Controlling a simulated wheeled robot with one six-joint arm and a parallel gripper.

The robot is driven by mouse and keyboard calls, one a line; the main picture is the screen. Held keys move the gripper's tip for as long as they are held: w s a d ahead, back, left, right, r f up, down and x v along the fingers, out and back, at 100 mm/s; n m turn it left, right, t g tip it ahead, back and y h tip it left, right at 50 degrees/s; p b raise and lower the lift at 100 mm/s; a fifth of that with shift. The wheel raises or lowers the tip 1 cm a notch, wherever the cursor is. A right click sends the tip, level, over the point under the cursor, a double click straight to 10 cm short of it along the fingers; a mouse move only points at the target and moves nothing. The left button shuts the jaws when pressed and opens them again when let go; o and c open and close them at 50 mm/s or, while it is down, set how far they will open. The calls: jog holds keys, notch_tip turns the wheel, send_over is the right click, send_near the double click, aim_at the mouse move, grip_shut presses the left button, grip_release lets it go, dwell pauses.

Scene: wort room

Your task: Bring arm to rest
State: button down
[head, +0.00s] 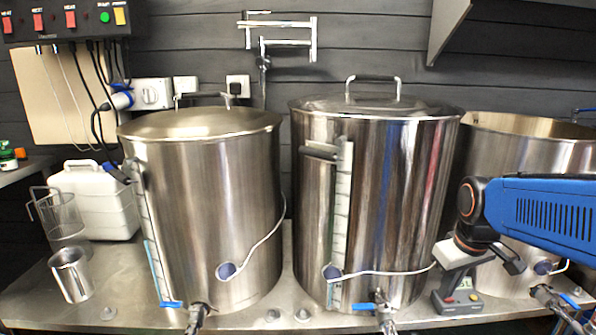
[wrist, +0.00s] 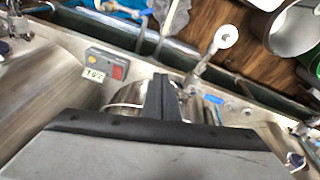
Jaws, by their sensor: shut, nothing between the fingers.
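My arm reaches in from the right of the head view, its blue link in front of the right-hand pot. My gripper (head: 514,264) hangs at its end in front of that pot, low over the metal bench (head: 240,322). In the wrist view my gripper (wrist: 163,88) shows dark fingers closed together, with nothing held. A small grey device (head: 458,298) with a display and coloured buttons stands on the bench left of and below the gripper. It also shows in the wrist view (wrist: 106,64), apart from the fingers.
Three big steel pots stand in a row: left (head: 205,210), middle (head: 385,200), right (head: 535,150). Taps with blue handles (head: 363,307) stick out at the front edge. A steel jug (head: 71,275), wire basket (head: 60,217) and white canister (head: 98,200) are at left.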

jog(key=s+a+f+m+t, duration=0.1)
jog(key=s+a, duration=0.3)
jog(key=s, duration=0.9)
jog(key=shift+s+a+m+t, duration=0.3)
jog(key=shift+m+t, duration=0.3)
jog(key=shift+m, duration=0.3)
jog(key=shift+f, duration=0.1)
